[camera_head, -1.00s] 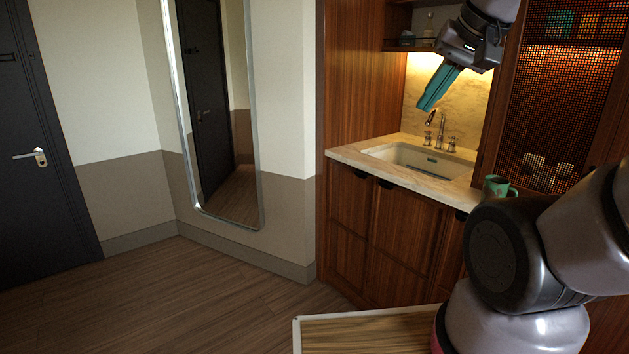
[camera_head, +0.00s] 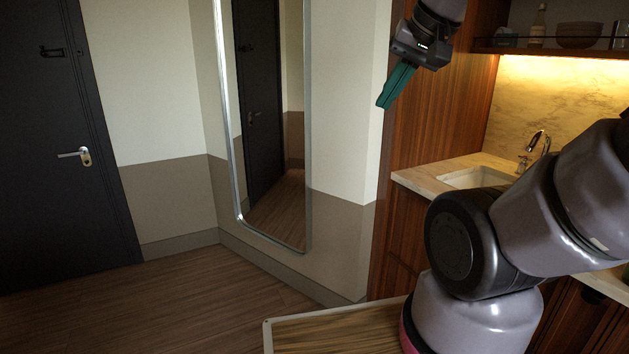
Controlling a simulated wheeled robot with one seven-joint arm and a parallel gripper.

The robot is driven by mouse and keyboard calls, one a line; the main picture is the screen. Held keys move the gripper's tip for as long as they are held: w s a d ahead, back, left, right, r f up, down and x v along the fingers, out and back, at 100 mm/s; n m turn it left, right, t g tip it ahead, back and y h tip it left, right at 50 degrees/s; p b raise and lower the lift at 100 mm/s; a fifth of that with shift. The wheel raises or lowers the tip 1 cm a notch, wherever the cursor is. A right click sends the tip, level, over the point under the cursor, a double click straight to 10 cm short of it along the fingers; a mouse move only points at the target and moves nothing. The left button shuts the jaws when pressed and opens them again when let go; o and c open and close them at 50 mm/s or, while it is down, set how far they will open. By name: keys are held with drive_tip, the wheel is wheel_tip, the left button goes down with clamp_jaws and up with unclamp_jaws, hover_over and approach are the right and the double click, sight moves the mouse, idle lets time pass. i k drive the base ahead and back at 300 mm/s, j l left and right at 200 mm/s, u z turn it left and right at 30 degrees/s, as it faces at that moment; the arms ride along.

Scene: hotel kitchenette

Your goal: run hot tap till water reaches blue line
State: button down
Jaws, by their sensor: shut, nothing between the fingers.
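The sink (camera_head: 475,178) is set in the pale counter at the right, and its right part is hidden behind my arm. The tap (camera_head: 538,143) is a dark curved spout at the sink's back edge. One tap handle (camera_head: 523,163) shows left of the spout; any others are hidden. I see no water and no blue line in this view. My gripper (camera_head: 384,104) has teal fingers, is shut and empty, and points down in the air in front of the wall edge, left of the counter and well apart from the tap.
A wooden-topped surface (camera_head: 340,335) with a pale edge lies at the bottom, by my arm. A shelf (camera_head: 560,50) with a bottle (camera_head: 537,27) and a bowl (camera_head: 580,36) hangs above the counter. A tall mirror (camera_head: 275,120) and a dark door (camera_head: 50,150) stand left. The floor between is clear.

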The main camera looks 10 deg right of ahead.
sight(524, 159)
drive_tip(key=i+z, duration=0.3)
drive_tip(key=i+j+z, duration=0.1)
drive_tip(key=i+z, duration=0.4)
drive_tip(key=z, duration=0.2)
drive_tip(key=i+z, duration=0.25)
drive_tip(key=z, duration=0.2)
drive_tip(key=i+j+z, duration=0.1)
drive_tip(key=i+z, duration=0.15)
drive_tip(key=z, duration=0.15)
